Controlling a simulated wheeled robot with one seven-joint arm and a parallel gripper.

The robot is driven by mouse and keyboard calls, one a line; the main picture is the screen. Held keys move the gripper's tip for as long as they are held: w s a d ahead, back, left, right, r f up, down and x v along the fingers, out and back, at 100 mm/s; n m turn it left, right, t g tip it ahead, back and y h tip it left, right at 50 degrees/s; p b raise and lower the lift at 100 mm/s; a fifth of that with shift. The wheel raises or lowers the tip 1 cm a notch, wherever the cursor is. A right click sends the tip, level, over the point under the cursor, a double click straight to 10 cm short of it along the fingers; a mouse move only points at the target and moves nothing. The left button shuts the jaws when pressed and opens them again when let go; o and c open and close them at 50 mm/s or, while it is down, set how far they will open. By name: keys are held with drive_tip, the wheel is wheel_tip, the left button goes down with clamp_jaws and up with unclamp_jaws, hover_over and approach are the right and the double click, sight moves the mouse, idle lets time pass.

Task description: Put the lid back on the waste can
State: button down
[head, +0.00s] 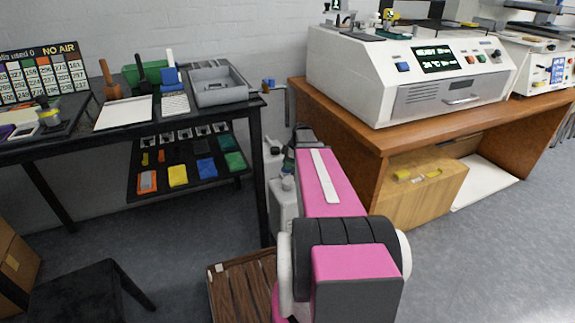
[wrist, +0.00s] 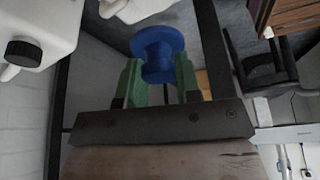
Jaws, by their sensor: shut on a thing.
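In the wrist view, my gripper (wrist: 158,82) has its green fingers on either side of a blue spool-shaped piece (wrist: 158,50) with a round, flat top. The gripper is shut on this piece. I cannot tell whether it is the lid's knob or the lid itself. In the head view, my pink arm hides the gripper and what it holds. I cannot make out the waste can for certain in either view.
A white container with a black cap (wrist: 25,50) is close at the left of the wrist view. A wooden slatted crate (head: 232,292) stands on the floor. The black table (head: 262,150) and brown workbench (head: 360,128) flank my arm.

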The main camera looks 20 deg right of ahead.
drive_tip(key=shift+f, duration=3.1)
drive_tip(key=shift+f, duration=0.35)
drive_tip(key=c, duration=1)
unclamp_jaws()
drive_tip(key=shift+r, duration=0.15)
drive_tip(key=shift+r, duration=1.35)
drive_tip(key=shift+o, duration=0.4)
